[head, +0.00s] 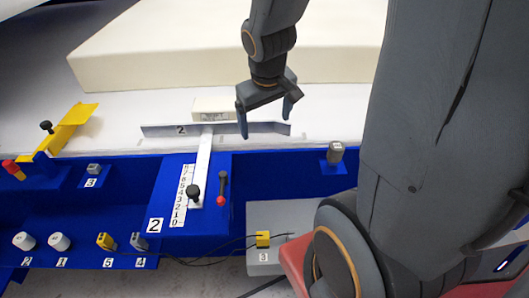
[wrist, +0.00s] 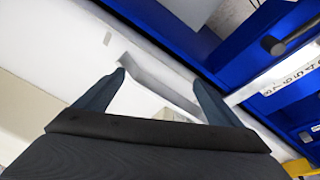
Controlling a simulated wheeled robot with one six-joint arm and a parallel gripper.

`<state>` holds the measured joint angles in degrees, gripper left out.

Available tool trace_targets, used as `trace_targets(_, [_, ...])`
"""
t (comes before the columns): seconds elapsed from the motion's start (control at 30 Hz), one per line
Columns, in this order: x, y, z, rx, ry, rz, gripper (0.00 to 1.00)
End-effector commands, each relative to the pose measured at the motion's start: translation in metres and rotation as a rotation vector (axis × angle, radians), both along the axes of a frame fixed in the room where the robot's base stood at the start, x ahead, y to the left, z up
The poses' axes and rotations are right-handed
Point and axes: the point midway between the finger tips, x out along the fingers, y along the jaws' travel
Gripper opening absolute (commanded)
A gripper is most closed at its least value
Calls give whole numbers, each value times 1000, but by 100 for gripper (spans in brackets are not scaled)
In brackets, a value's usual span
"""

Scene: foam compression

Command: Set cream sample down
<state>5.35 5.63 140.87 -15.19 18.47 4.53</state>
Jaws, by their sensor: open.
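I see no contact between fingers and sample.
A large cream slab (head: 150,55) lies at the back. A blue bench (head: 110,200) in front carries a numbered scale (head: 183,195), knobs and small weights. A yellow bracket (head: 72,127) stands at the left. The white surface (head: 110,138) is clear left of the plate.

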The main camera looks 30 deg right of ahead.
Motion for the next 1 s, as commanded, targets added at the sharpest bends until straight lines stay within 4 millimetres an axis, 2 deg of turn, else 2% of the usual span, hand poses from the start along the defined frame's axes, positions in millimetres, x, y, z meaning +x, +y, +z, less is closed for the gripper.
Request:
trace_targets(0.03, [-29,15,0,27,64,-25,88])
trace_targets(0.1, [-62,31,-2,65,146,-57,88])
trace_targets(0.2, [-93,47,-2,104,222,-83,88])
trace_targets(0.27, [-103,52,-2,119,246,-90,88])
trace_targets(0.37, [-108,56,-1,127,261,-96,88])
trace_targets(1.0, [-108,62,2,124,259,-75,88])
